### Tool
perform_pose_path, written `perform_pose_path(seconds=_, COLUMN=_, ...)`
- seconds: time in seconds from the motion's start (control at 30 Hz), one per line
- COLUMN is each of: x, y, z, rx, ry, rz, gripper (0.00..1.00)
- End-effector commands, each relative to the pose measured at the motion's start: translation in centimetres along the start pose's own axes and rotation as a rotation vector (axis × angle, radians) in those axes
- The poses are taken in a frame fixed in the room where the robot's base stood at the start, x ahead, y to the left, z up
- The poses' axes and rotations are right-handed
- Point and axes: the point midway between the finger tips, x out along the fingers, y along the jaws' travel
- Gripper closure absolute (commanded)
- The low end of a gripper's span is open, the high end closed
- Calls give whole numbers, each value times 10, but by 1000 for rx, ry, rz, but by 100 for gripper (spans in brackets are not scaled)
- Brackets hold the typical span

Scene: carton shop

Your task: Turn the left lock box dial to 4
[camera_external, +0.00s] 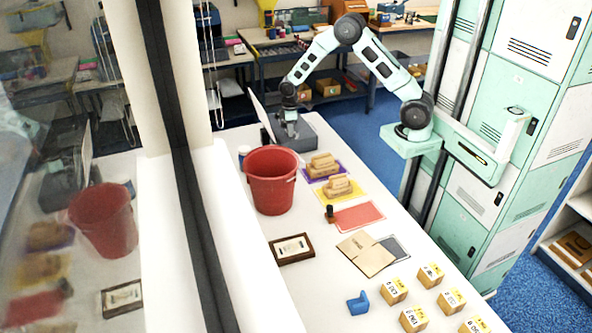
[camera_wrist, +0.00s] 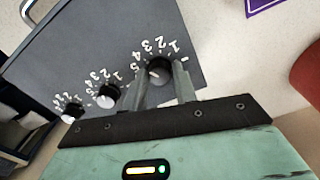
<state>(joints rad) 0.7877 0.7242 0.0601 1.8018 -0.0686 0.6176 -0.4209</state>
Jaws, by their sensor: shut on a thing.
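The lock box (camera_external: 308,143) is a dark grey box at the far end of the white counter. Its grey face (camera_wrist: 110,50) in the wrist view carries a row of three black dials with white numbers. My gripper (camera_wrist: 163,75) is shut on the dial at the right of that row (camera_wrist: 159,68), one finger on each side. The middle dial (camera_wrist: 108,96) and the dial at the left of the picture (camera_wrist: 71,112) are free. The held dial's pointer is too small to read surely. In the external view my gripper (camera_external: 291,130) reaches down onto the box.
A red bucket (camera_external: 271,182) stands close in front of the box; its edge shows in the wrist view (camera_wrist: 307,68). Sponge-like blocks (camera_external: 323,163) lie on coloured mats beside it. Small numbered boxes (camera_external: 394,291) and a blue piece (camera_external: 358,303) are nearer.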

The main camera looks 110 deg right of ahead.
Motion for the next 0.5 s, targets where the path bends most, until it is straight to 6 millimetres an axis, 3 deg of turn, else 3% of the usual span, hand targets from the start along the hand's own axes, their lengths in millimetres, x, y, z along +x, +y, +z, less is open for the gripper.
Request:
perform_pose_path(seconds=0.4, x=0, y=0, z=0, rx=-5, ry=0, rz=0, gripper=95)
perform_pose_path(seconds=0.43, x=0, y=0, z=0, rx=-5, ry=0, rz=0, gripper=64)
perform_pose_path(seconds=0.5, x=0, y=0, z=0, rx=-4, ry=0, rz=0, gripper=50)
